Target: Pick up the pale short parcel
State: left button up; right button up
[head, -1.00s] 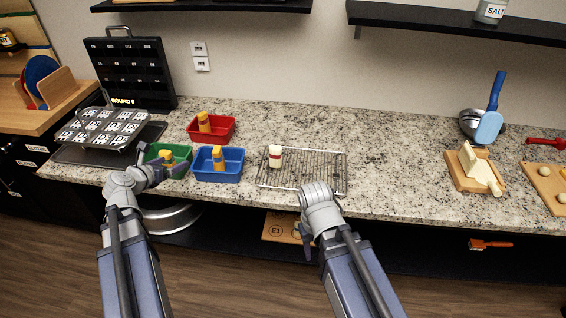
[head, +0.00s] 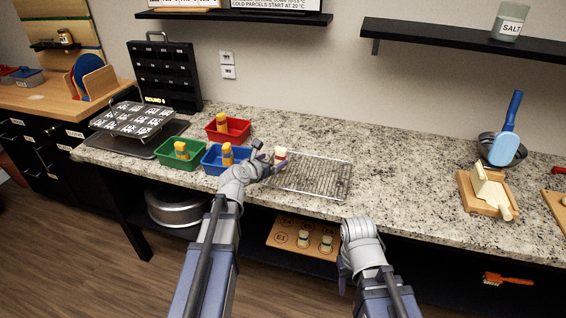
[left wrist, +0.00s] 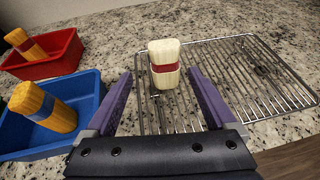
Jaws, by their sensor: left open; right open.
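The pale short parcel (left wrist: 164,62), cream with a red band, stands upright on the wire rack (left wrist: 262,70). It also shows in the head view (head: 281,154), partly hidden behind my left gripper (head: 268,160). In the left wrist view my left gripper (left wrist: 163,95) is open, with its purple fingers on either side of the parcel's near side. I see no clear contact between fingers and parcel. My right gripper (head: 343,275) is low in front of the counter's edge, away from the parcel; it holds nothing that I can see.
Blue (head: 213,168), green (head: 168,163) and red (head: 239,135) bins, each holding a yellow-orange parcel, stand left of the rack. A butter board (head: 478,203) is at the right. The counter between rack and board is clear.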

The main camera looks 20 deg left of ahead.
aim_at(279, 159)
pick_arm(q)
jog(key=shift+w+d+f, duration=0.2)
jog(key=shift+w+f, duration=0.05)
jog(key=shift+w, duration=0.3)
jog(key=x, duration=0.1)
jog(key=b+x, duration=0.1)
jog(key=x, duration=0.1)
jog(key=b+x, duration=0.1)
jog(key=shift+d+f, duration=0.3)
jog(key=shift+w+f, duration=0.1)
jog(key=shift+w, duration=0.3)
grip_shut()
